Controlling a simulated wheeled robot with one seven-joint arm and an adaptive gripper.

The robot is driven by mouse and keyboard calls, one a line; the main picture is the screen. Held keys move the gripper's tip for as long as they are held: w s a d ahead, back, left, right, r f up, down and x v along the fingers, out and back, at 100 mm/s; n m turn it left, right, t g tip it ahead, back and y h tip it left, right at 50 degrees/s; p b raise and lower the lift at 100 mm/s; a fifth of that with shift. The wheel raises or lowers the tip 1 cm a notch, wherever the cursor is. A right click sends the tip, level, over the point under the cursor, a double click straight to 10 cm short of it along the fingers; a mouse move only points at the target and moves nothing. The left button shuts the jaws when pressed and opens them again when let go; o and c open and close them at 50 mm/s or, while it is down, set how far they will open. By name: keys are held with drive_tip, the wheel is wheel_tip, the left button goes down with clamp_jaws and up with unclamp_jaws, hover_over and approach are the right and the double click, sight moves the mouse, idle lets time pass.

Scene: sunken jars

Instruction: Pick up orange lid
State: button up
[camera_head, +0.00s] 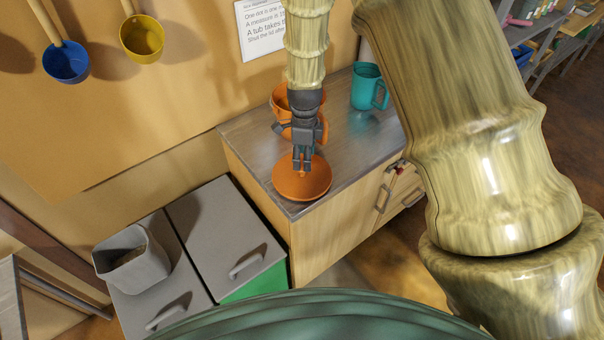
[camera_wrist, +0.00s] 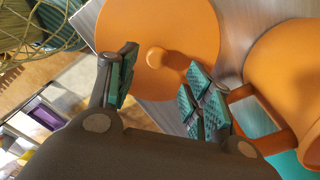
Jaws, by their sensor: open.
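The orange lid (camera_head: 302,186) is a round disc with a small knob on top, lying on the grey counter near its front left corner. In the wrist view the lid (camera_wrist: 190,30) shows with its knob (camera_wrist: 156,57) between and a little beyond my finger pads. My gripper (camera_head: 302,168) points down over the lid, with its fingers apart and empty. The fingers also show in the wrist view (camera_wrist: 160,88). I cannot tell whether the fingertips touch the lid.
An orange mug (camera_head: 282,100) stands close behind my gripper; its handle is near the right finger in the wrist view. A teal mug (camera_head: 366,86) stands farther right on the counter (camera_head: 345,150).

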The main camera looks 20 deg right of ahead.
sight(302, 168)
drive_tip(key=shift+s+a+f, duration=0.1)
drive_tip(key=shift+s, duration=0.05)
drive_tip(key=f, duration=0.1)
drive_tip(key=f+p, duration=0.1)
drive_tip(key=p, duration=0.1)
drive_tip(key=shift+a+f, duration=0.25)
drive_tip(key=shift+f, duration=0.15)
drive_tip(key=shift+f+p, duration=0.55)
drive_tip(key=shift+f, duration=0.6)
clamp_jaws()
